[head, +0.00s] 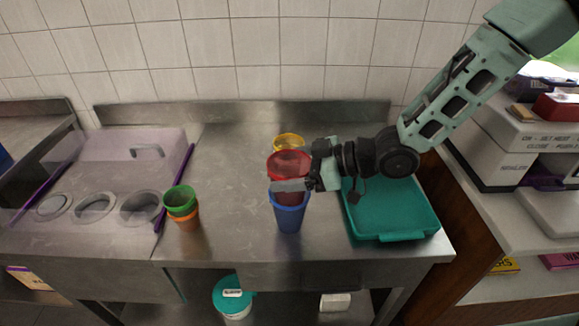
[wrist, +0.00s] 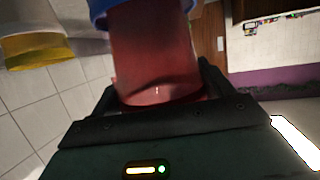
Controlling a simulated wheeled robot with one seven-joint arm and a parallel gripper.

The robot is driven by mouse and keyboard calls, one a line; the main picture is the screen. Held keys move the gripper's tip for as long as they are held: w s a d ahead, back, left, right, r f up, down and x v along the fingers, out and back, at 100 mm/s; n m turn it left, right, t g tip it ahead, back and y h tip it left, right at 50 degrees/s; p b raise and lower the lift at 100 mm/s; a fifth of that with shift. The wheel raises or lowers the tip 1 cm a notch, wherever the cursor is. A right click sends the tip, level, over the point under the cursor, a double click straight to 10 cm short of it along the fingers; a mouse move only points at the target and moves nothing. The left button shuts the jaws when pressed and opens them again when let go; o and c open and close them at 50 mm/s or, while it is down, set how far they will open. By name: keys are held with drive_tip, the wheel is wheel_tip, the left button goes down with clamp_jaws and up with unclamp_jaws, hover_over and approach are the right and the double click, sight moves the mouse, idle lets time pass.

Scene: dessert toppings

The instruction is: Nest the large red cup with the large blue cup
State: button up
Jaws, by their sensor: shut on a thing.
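The large red cup (head: 288,162) is upright over the large blue cup (head: 289,217) on the steel counter. Its lower part appears to sit inside the blue cup's mouth, and most of the red wall still shows above the rim. My gripper (head: 290,186) is shut on the red cup from the right, just above the blue rim. In the wrist view the red cup (wrist: 155,55) fills the space between the fingers, and the blue cup (wrist: 98,10) shows at the top edge, around the red cup's far end. How deep the red cup sits is partly hidden by my gripper.
A yellow cup (head: 289,140) stands just behind the red cup. A green cup (head: 180,200) is nested in an orange cup (head: 188,223) to the left. A teal tray (head: 410,236) lies to the right under my arm. The counter between the green and blue cups is clear.

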drive_tip(key=shift+f+b, duration=1.35)
drive_tip(key=shift+f, duration=0.75)
drive_tip(key=o, duration=1.2)
drive_tip(key=shift+c, duration=0.2)
drive_tip(key=shift+r, duration=0.15)
wheel_tip(320, 180, up, 9)
drive_tip(key=p, duration=0.8)
